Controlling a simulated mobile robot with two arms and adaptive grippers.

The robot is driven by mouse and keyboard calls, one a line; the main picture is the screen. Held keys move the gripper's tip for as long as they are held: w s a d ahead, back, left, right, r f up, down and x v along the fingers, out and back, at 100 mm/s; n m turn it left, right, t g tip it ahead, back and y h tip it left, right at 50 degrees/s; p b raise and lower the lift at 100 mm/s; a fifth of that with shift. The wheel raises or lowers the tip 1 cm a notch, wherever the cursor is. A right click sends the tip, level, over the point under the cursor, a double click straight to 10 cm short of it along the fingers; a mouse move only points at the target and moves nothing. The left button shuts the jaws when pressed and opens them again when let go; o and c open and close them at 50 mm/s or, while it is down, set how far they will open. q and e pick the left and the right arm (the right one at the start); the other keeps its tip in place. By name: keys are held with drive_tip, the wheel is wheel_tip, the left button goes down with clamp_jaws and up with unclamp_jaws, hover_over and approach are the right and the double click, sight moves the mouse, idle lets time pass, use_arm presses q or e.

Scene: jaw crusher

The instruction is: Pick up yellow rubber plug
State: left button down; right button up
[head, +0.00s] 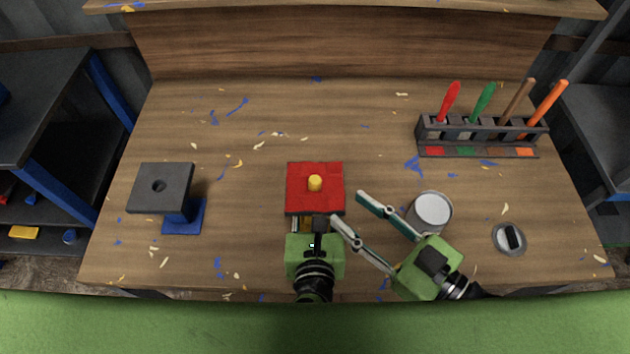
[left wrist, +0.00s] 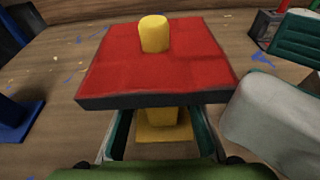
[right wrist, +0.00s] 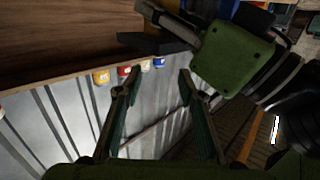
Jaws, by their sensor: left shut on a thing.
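The yellow rubber plug (head: 315,183) stands upright in the middle of a red-topped square plate (head: 301,201). In the left wrist view the plug (left wrist: 154,34) rises from the red plate (left wrist: 200,75), with a yellow stand post (left wrist: 156,116) beneath. My left gripper (head: 315,224) is at the plate's near side, below its top. In the left wrist view its fingers (left wrist: 156,125) are either side of the post, shut on it; the contact is partly hidden under the plate. My right gripper (head: 348,207) is open and empty, beside the plate's near right corner.
A grey plate on a blue stand (head: 184,216) is at left. A white-topped can (head: 431,211) stands close to my right gripper, with a round grey-and-black item (head: 509,238) farther right. A rack (head: 480,133) of coloured-handled tools is at back right. The table's back middle is clear except for chips.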

sight(319, 185)
drive_tip(key=shift+f+x, duration=0.15)
drive_tip(key=shift+x, duration=2.1)
drive_tip(key=shift+f+x, duration=0.1)
drive_tip(key=shift+x, duration=2.2)
drive_tip(key=shift+w+d, duration=0.15)
drive_tip(key=c, duration=0.9)
